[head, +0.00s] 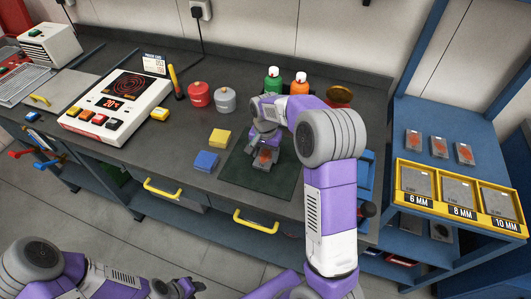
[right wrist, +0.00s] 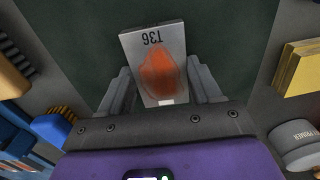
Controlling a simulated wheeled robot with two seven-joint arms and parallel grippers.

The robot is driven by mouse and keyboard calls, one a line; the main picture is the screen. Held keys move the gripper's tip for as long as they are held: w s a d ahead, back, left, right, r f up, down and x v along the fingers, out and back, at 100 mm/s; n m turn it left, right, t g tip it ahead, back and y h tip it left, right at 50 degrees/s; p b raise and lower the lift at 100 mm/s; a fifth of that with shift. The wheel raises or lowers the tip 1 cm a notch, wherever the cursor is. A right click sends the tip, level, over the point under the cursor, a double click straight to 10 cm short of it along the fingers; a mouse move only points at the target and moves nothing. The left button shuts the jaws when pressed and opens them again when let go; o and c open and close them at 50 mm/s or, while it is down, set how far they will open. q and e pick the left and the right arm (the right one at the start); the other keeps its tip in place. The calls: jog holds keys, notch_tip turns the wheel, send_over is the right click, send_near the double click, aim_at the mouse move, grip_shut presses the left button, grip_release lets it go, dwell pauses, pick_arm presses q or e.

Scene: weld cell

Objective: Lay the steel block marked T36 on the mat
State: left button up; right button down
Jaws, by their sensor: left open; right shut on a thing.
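The steel block marked T36 (right wrist: 157,62) has an orange-red patch on its face and sits between the two fingers of my right gripper (right wrist: 165,92) in the right wrist view. My right gripper is shut on it. In the head view the block (head: 264,155) shows over the dark green mat (head: 277,186), at the gripper. I cannot tell whether the block touches the mat. My left gripper (head: 181,288) is open and empty at the bottom of the head view, low in front of the bench and away from the mat.
A blue block (head: 206,161) and a yellow block (head: 220,139) lie left of the mat. A red can (head: 199,95), a grey can (head: 225,100) and green (head: 273,82) and orange (head: 299,85) bottles stand behind. A yellow plate rack (head: 459,197) is on the blue shelf at right.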

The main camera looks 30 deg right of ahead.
aim_at(266, 157)
jog(key=shift+c, duration=1)
grip_release()
notch_tip(266, 157, up, 12)
jog(key=p, duration=0.3)
jog(key=shift+r, duration=0.15)
jog(key=shift+s, duration=0.1)
